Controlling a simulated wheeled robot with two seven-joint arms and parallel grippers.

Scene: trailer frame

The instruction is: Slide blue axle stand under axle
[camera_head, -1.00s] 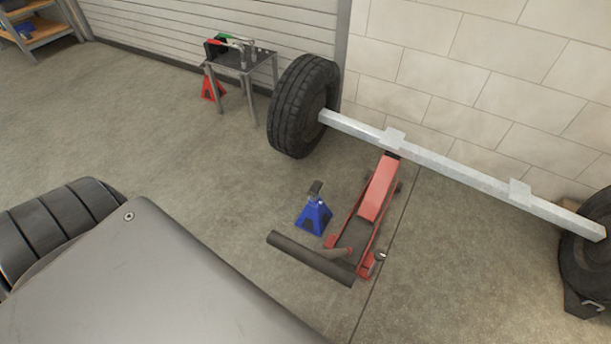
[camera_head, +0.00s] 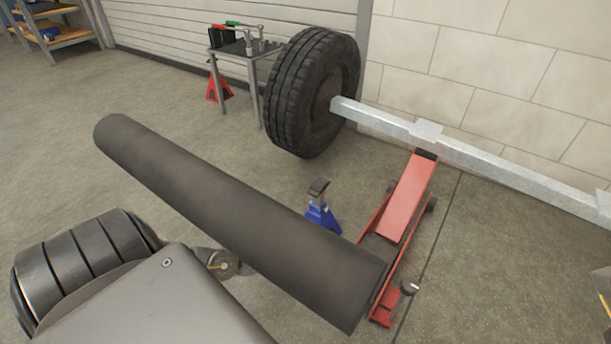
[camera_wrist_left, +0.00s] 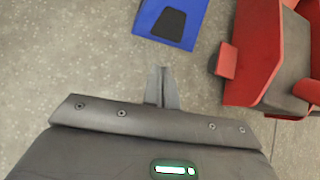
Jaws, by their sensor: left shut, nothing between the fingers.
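The blue axle stand (camera_head: 322,216) stands on the floor left of the red jack, partly hidden by a dark bar in the head view. In the left wrist view, part of the blue axle stand (camera_wrist_left: 172,18) shows at the top, just ahead of my left gripper (camera_wrist_left: 160,72). That gripper is shut and empty, apart from the stand. In the head view its fingers are hidden. The grey axle (camera_head: 475,160) runs from the tire to the right, with the red jack (camera_head: 408,195) under it. My right gripper is not in view.
The thick dark bar (camera_head: 225,205) crosses the foreground, near the jack's handle end. A black tire (camera_head: 300,95) stands at the axle's left end. A small table (camera_head: 240,52) with tools and a red stand (camera_head: 217,88) is behind. The floor at left is clear.

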